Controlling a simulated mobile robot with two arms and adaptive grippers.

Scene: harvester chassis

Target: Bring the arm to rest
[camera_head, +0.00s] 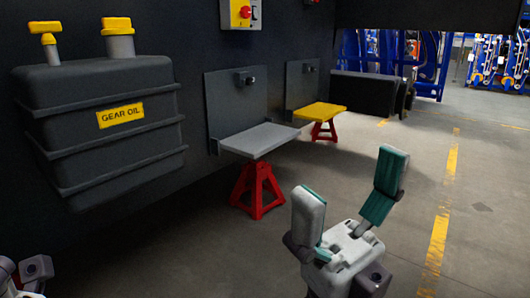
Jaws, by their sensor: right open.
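My right gripper (350,198) is at the lower middle right of the head view. Its two fingers, with green inner pads, stand wide apart and point upward. Nothing is between them, and it touches nothing that I can see. Bare floor lies behind it. At the bottom left corner only a small part of my left arm (30,272) shows; its fingers are not in view.
A dark gear oil tank (110,160) with yellow caps hangs at the left. A grey shelf (259,139) and a yellow shelf (319,112) stick out over red stands (257,190). Open floor (480,220) lies right.

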